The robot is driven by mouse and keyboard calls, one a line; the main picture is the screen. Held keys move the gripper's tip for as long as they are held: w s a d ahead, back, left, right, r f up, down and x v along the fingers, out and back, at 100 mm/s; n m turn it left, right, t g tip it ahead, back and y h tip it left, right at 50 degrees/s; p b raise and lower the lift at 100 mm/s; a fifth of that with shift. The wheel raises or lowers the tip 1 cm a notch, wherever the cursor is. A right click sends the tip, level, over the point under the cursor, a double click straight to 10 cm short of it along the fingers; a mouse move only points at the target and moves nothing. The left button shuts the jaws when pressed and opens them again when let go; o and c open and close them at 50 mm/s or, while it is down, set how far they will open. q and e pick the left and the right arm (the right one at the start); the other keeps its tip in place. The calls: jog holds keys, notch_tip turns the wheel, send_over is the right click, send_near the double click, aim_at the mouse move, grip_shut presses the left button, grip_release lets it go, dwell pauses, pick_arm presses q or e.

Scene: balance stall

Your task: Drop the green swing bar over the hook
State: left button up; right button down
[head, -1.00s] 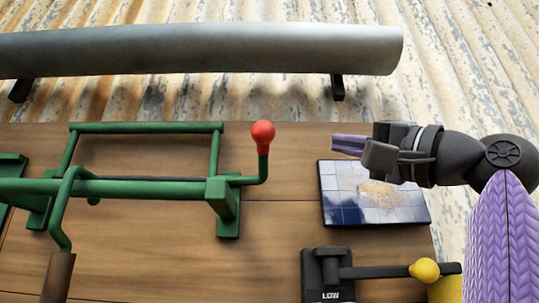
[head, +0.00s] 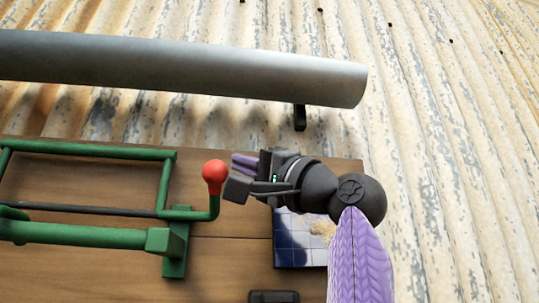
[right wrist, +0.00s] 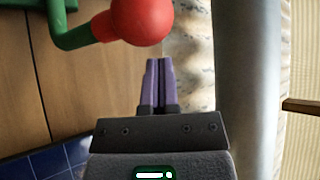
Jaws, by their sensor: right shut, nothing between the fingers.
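The green swing bar (head: 90,150) is a U-shaped frame lying toward the back of the wooden board. Its rod ends at the right in an upturned crank with a red ball knob (head: 214,172). My right gripper (head: 238,163) is shut and empty, with its purple fingers just right of the knob. In the right wrist view the knob (right wrist: 146,20) is just beyond and left of the shut fingertips (right wrist: 160,65), with a small gap in the picture. I cannot make out the hook for certain; the frame's left end is cut off. My left gripper is not in view.
A thick green beam (head: 80,234) and its post (head: 175,255) stand in front of the frame. A grey metal pipe (head: 180,70) runs across the back. A blue tiled panel (head: 290,245) lies under my right wrist. The wooden board (head: 225,270) is bare between post and panel.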

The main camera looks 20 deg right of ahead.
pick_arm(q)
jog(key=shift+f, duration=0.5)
pick_arm(e)
jog(key=shift+s+a+f, duration=0.7)
jog(key=shift+f, duration=0.05)
jog(key=shift+s, duration=0.1)
pick_arm(q)
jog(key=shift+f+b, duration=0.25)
jog(key=shift+b, duration=0.15)
pick_arm(e)
jog(key=shift+f+n+y, duration=0.25)
jog(key=shift+n+y, duration=0.05)
jog(key=shift+n, duration=0.2)
